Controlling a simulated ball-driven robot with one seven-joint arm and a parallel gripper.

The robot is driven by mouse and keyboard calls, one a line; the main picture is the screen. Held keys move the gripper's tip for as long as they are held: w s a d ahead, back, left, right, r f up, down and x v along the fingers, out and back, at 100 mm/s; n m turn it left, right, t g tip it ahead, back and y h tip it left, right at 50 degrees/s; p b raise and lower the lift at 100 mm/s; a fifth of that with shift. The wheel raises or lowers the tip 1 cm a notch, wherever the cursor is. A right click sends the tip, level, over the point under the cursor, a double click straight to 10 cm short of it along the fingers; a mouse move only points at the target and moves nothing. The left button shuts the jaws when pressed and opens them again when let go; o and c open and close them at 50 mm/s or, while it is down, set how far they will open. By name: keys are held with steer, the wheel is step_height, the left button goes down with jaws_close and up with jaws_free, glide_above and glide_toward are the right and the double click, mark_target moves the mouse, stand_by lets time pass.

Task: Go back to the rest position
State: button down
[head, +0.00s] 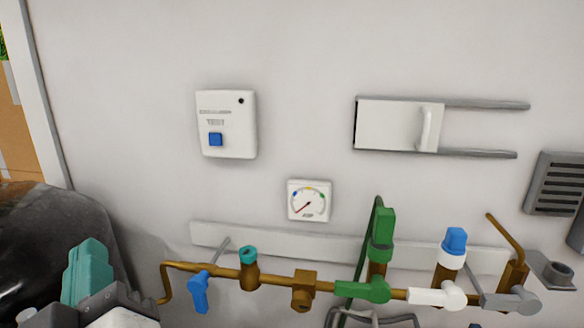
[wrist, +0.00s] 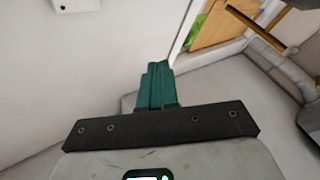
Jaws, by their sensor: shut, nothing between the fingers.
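My gripper (head: 88,268) is at the lower left of the head view, with its teal fingers raised in front of a dark rounded shape. In the wrist view my gripper (wrist: 157,85) shows its teal fingers pressed together. Nothing is between them. The fingers stand apart from the wall and from the pipework. The rest of the arm is mostly cut off by the bottom edge of the head view.
A brass pipe (head: 222,271) with valves, including a blue lever (head: 198,292) and a green valve (head: 381,240), runs along the wall to the right. Above hang a gauge (head: 309,201), a test box (head: 227,125) and a sliding panel (head: 390,125). A grey sofa (wrist: 277,66) stands right in the wrist view; floor before it is clear.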

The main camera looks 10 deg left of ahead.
steer(key=w+d+f+m+g+h, duration=0.15)
steer(key=w+d+f+h, duration=0.25)
steer(key=d+f, duration=0.45)
steer(key=w+d+f+m+g+h, duration=0.1)
steer(key=w+d+f+m+h, duration=0.2)
steer(key=w+d+f, duration=0.35)
steer(key=s+d+f+m+g+h, duration=0.2)
steer(key=d+f+g+h, duration=0.15)
steer(key=d+f, duration=1)
steer(key=s+d+f+m+g+h, duration=0.1)
steer(key=s+d+f+m+g, duration=0.1)
steer(key=s+d+f, duration=0.3)
steer(key=s+d+f+m+g, duration=0.1)
steer(key=s+d+f+g, duration=0.2)
steer(key=s+d+f, duration=0.3)
steer(key=s+d+f+m+g+h, duration=0.1)
steer(key=s+d+f+m+g, duration=0.1)
steer(key=s+d+f, duration=0.4)
steer(key=shift+s+d+f+m+g+h, duration=0.1)
steer(key=shift+s+d+m+g+h, duration=0.25)
steer(key=shift+s+d, duration=0.65)
steer(key=s+d+f+m+g, duration=0.1)
steer(key=s+f+g, duration=0.1)
steer(key=s, duration=0.4)
steer(key=shift+s+d, duration=0.2)
steer(key=shift+s, duration=0.15)
